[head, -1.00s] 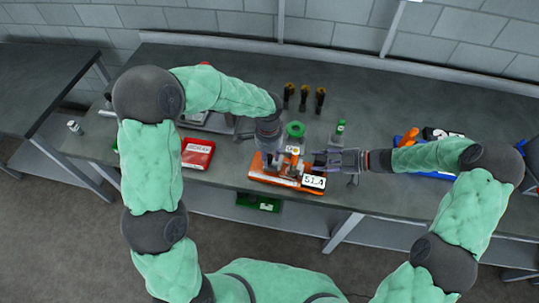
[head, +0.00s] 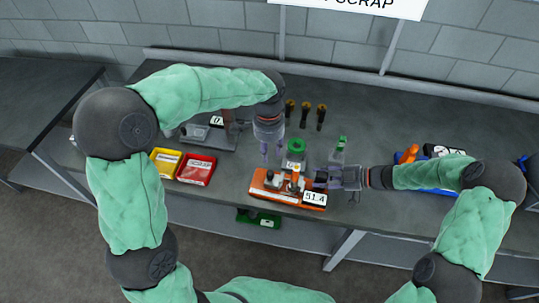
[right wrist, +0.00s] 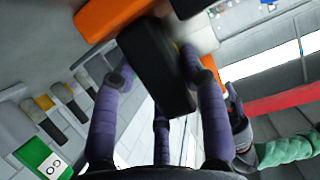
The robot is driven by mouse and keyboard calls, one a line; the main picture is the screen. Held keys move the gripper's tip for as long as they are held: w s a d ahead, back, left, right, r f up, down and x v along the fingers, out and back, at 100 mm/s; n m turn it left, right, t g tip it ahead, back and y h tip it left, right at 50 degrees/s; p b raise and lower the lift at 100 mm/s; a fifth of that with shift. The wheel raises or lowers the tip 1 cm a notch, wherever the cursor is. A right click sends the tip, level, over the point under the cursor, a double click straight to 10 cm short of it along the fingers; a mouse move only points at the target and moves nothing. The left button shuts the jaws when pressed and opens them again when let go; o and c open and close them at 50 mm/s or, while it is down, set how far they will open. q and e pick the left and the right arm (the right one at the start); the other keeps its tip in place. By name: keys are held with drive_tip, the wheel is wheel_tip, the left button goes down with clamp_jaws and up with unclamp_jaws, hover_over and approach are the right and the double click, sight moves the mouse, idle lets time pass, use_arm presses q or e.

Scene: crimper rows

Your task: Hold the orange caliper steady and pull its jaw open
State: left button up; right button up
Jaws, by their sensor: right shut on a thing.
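The orange caliper (head: 267,193) lies near the front edge of the table, with a white label reading about 51.4 at its right end. Small dark and grey parts stand on top of it. My left gripper (head: 272,160) points down just above and behind the caliper's left half. Its fingers are apart, with nothing seen between them. My right gripper (head: 322,180) reaches in from the right and is shut on a dark part at the caliper's right end. In the right wrist view, its purple fingers (right wrist: 158,90) close around a black block (right wrist: 157,62) beside the orange body (right wrist: 108,18).
A yellow tray (head: 153,170) and a red tray (head: 196,182) stand left of the caliper. A green ring (head: 297,145) and a green-topped bottle (head: 340,147) stand behind it. Several dark tools (head: 305,113) stand farther back. A blue tray (head: 440,191) is at right.

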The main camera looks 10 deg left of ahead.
idle(0.3)
drive_tip(key=o, duration=1.3)
drive_tip(key=shift+o, duration=0.2)
